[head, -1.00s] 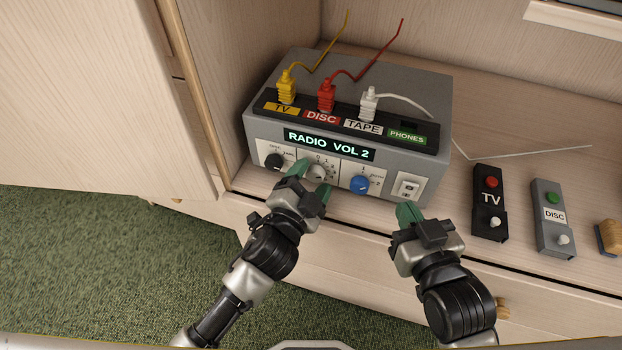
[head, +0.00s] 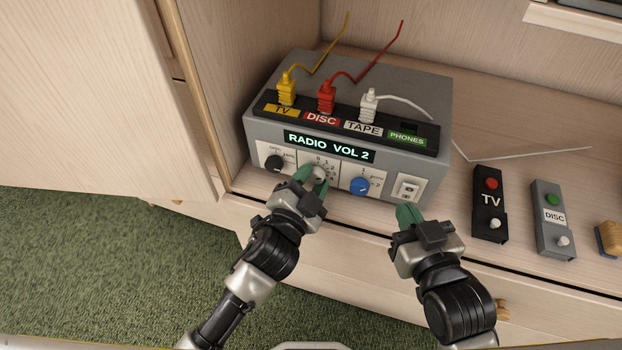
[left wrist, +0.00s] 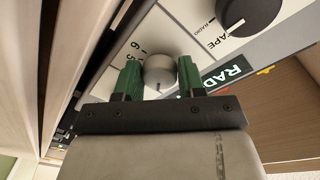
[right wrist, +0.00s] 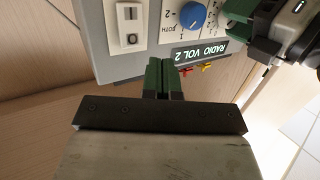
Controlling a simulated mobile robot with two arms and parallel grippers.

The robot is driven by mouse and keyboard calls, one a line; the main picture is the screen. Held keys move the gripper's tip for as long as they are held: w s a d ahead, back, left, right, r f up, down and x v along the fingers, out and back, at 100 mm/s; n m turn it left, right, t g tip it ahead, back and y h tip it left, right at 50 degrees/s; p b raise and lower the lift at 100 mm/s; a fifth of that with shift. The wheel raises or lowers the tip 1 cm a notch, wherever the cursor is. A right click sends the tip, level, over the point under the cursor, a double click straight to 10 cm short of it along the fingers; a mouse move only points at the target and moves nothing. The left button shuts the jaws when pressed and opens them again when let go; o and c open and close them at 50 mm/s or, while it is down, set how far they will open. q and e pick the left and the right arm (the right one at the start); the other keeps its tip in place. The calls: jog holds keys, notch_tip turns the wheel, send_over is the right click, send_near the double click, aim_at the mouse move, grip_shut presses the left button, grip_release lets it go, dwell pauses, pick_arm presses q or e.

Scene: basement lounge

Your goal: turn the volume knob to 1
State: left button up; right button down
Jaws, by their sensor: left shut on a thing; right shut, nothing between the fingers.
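The grey amplifier box (head: 300,75) stands on the wooden shelf; its display (head: 330,145) reads "RADIO VOL 2". The round silver volume knob (head: 319,172) is on its front panel, second from the left, partly hidden by my fingers. In the left wrist view the knob (left wrist: 158,70) sits between both green fingers. My left gripper (head: 312,181) is shut on the volume knob. My right gripper (head: 409,214) is shut and empty, in front of the box's lower right corner, apart from it; its closed fingers show in the right wrist view (right wrist: 164,76).
A black selector knob (head: 274,162) is left of the volume knob and a blue knob (head: 360,186) is right of it. A white switch (head: 408,187) is at the panel's right end. TV (head: 490,205) and DISC (head: 553,220) remotes lie to the right. A cabinet side wall is close left.

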pick_arm(q)
jog(key=shift+n, duration=0.7)
jog(key=shift+n+p, duration=0.3)
jog(key=shift+n, duration=0.4)
jog(key=shift+d+f+n+t+p, duration=0.1)
jog(key=shift+n+t+p, duration=0.3)
jog(key=shift+n, duration=0.8)
pick_arm(e)
jog(key=shift+s+d+f+g+h, duration=0.25)
jog(key=shift+s+f+g, duration=0.15)
jog(key=shift+f+g, duration=0.35)
jog(key=shift+s+d+f+g+h, duration=0.2)
jog(key=shift+s+f+g, duration=0.25)
jog(key=shift+f+g, duration=0.25)
jog(key=shift+s+d+f+g+h, duration=0.25)
jog(key=shift+s+f+g, duration=0.15)
jog(key=shift+f+g, duration=0.3)
pick_arm(q)
jog(key=o, duration=0.9)
